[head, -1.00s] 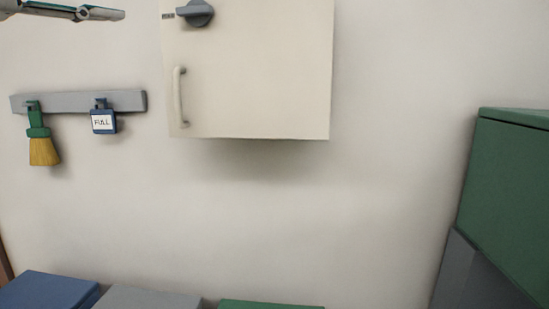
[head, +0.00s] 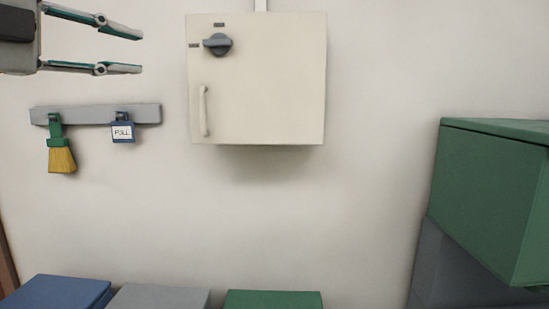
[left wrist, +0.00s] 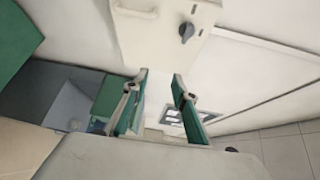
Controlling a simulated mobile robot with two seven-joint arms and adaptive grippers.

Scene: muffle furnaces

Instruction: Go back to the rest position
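My left gripper (head: 140,52) comes in at the upper left of the head view. Its two fingers are spread apart with nothing between them. It is above the wall rail and left of the white wall cabinet (head: 265,105). In the left wrist view the fingers (left wrist: 160,78) are also apart and empty, with the cabinet (left wrist: 150,38) beyond them. The cabinet is closed and has a grey rotary knob (head: 217,43) and a pale handle (head: 204,111). My right gripper is in neither view.
A grey rail (head: 92,115) on the wall holds a green brush (head: 60,155) with yellow bristles and a blue padlock (head: 123,131) labelled FULL. Blue (head: 60,291), grey (head: 160,298) and green (head: 272,299) boxes line the bottom. A larger green box (head: 490,195) stands at the right.

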